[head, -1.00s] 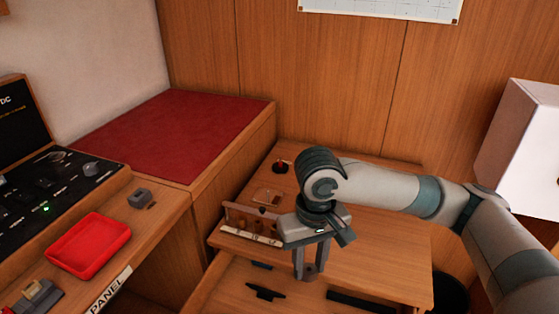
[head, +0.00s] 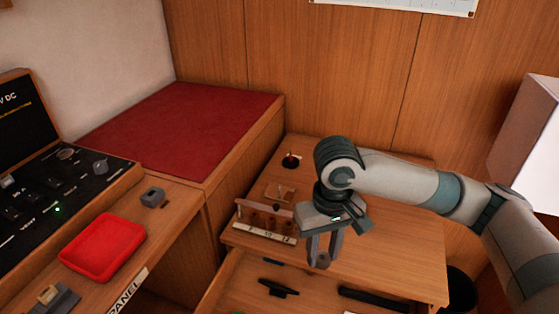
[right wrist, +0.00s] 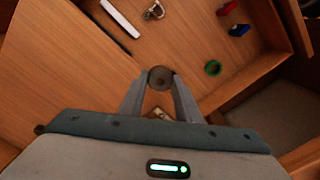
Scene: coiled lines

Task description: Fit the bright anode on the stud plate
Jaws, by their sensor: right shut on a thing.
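My right gripper (head: 322,260) is shut on a round, dull grey-brown disc (right wrist: 160,77) with a small dark centre. It holds the disc above the open drawer, by the front edge of the wooden desk. I cannot tell whether this disc is the bright anode. A small pale plate with upright pins (head: 280,192), possibly the stud plate, lies on the desk behind a low wooden rack (head: 265,217). The rack has a white label strip and dark round spots on its front. My left gripper is not in view.
The open drawer (head: 240,285) holds black tools (head: 278,287). A red tray (head: 102,247) stands at left. The desk's right part is clear.

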